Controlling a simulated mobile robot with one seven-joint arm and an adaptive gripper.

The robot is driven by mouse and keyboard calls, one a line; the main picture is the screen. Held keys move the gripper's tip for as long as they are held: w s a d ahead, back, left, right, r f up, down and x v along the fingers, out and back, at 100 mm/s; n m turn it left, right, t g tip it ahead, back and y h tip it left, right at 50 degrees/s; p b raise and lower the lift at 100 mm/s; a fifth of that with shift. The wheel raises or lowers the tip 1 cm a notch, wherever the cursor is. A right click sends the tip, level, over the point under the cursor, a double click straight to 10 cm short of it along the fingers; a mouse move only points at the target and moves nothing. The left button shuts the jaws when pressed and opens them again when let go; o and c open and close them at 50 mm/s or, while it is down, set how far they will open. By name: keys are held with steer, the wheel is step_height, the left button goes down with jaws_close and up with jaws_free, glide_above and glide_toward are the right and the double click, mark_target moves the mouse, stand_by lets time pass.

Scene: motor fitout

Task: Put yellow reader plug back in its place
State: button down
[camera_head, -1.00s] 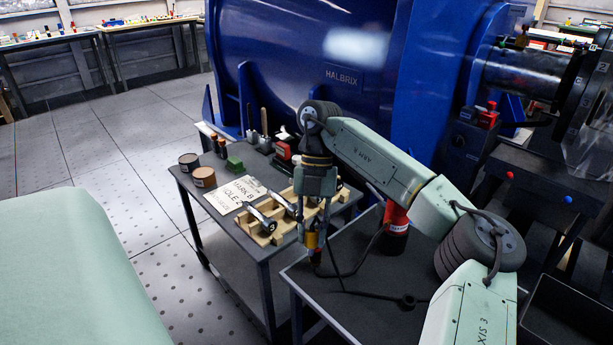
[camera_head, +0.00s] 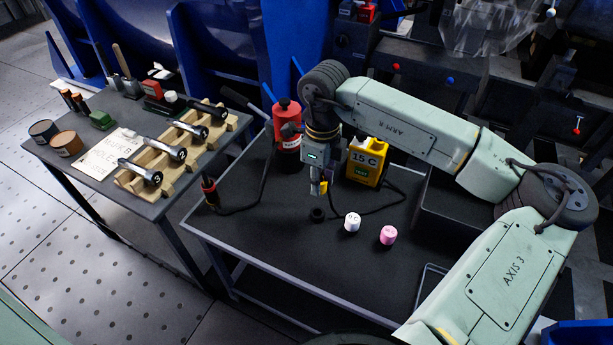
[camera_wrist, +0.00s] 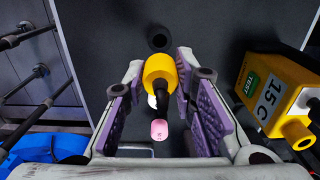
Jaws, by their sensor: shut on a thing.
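The yellow plug (camera_head: 323,187) is between the fingers of my gripper (camera_head: 318,188), above the dark cart top. In the wrist view my gripper (camera_wrist: 163,98) has its purple pads on either side of the yellow plug (camera_wrist: 160,70), with a black part running back from it. A yellow reader box (camera_head: 364,163) marked "15 C" stands upright just right of my gripper. In the wrist view the reader (camera_wrist: 268,90) shows a short yellow round port (camera_wrist: 297,132). A black cable lies on the cart beside the reader; its far end is unclear.
A black ring-shaped piece (camera_head: 317,214), a white cap (camera_head: 352,222) and a pink cap (camera_head: 388,235) stand on the cart (camera_head: 290,250). A red cylinder (camera_head: 286,125) stands behind. A wooden rack (camera_head: 150,165) is on the left table. The cart's front is clear.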

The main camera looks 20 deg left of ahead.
mark_target(318, 203)
steer(key=shift+a+b, duration=0.15)
steer(key=shift+b, duration=0.2)
steer(key=shift+f+b, duration=0.2)
steer(key=shift+b, duration=0.1)
step_height(318, 203, down, 5)
steer(key=b, duration=0.5)
steer(key=shift+b, duration=0.85)
stand_by(1.6)
steer(key=shift+f+b, duration=1.7)
steer(key=shift+b, duration=0.05)
steer(key=c, duration=1.2)
jaws_free()
steer(key=shift+c, duration=0.2)
steer(key=shift+r, duration=0.1)
